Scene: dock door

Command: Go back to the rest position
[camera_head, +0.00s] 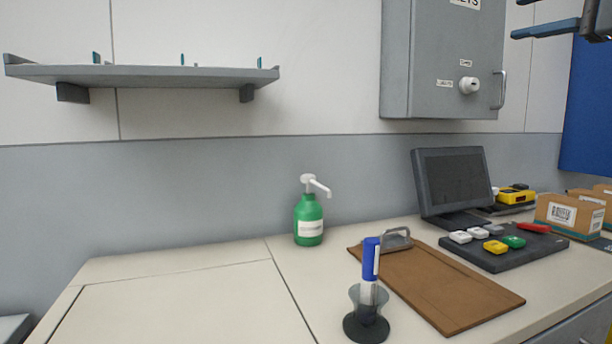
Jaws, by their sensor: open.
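My gripper (518,19) shows in part at the top right corner, cut off by the picture's edge. Its two bluish fingers point left and stand apart, with nothing between them. It is up in the air, to the right of the grey key cabinet (425,60) and well above the counter (190,300). The rest of the arm is out of view.
A green pump bottle (308,222), a blue-capped marker (370,262) in a dark holder (366,325), a brown clipboard (450,290), a monitor (453,180), a dark tray (500,257) and cardboard boxes (568,217) stand on the counter. A shelf (140,76) hangs left. The counter's left part is clear.

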